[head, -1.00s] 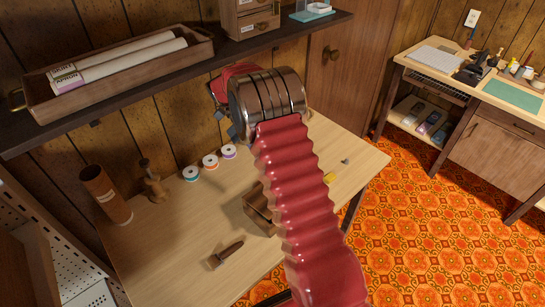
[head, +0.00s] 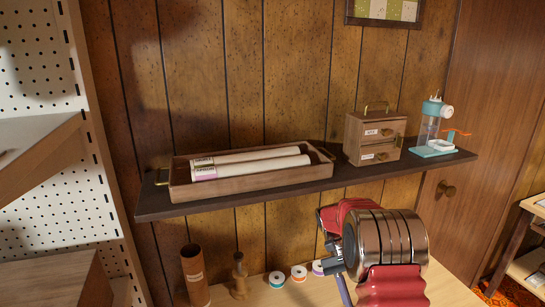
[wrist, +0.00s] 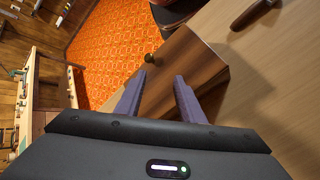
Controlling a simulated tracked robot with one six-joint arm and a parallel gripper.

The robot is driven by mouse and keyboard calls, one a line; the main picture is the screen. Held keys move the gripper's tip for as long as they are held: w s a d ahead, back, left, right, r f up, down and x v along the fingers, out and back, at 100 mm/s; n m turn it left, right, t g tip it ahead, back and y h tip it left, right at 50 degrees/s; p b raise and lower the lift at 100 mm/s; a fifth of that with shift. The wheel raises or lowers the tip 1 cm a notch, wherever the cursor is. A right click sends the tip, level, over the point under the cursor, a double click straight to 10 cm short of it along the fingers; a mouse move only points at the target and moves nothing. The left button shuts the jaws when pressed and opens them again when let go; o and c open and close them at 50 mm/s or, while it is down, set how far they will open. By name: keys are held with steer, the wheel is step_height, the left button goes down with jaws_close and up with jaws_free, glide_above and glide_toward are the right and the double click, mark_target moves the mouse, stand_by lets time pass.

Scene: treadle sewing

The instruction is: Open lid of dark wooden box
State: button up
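The dark wooden box (wrist: 195,62) sits on the pale table in the wrist view, just beyond my fingertips. A small dark round knob (wrist: 152,58) shows at its left edge. I cannot tell for certain whether the lid is fully shut. My gripper (wrist: 160,78) has its two purple fingers apart with nothing between them. The fingertips are close to the box's near side; whether they touch it is unclear. In the head view my gripper (head: 337,268) is partly hidden by my wrist, and the box is out of sight.
A brown wooden-handled tool (wrist: 250,15) lies on the table beyond the box. A brown cylinder (head: 194,275), a small wooden figure-like stand (head: 239,277) and thread spools (head: 299,273) stand along the back. The shelf (head: 345,182) overhead holds a tray (head: 250,184) and small drawers (head: 374,138).

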steer(key=shift+s+a+f+n+t, duration=0.2)
steer(key=shift+s+a+n+t, duration=0.15)
steer(key=shift+s+n, duration=0.25)
steer(key=shift+s+a+r+n+t+y, duration=0.4)
steer(key=shift+s+a+r+n+t, duration=0.15)
steer(key=shift+n+t, duration=0.2)
steer(key=s+a+r+n+t+y, duration=0.1)
steer(key=s+a+r+n+t, duration=0.1)
steer(key=s+r+t, duration=0.4)
steer(key=s+a+r+n+t+y, duration=0.1)
steer(key=s+a+r+t, duration=0.3)
steer(key=s+r, duration=0.8)
steer(key=shift+s+a+r+n+t, duration=0.3)
steer(key=shift+n+t, duration=0.25)
steer(key=shift+t, duration=0.65)
steer(key=shift+d, duration=0.15)
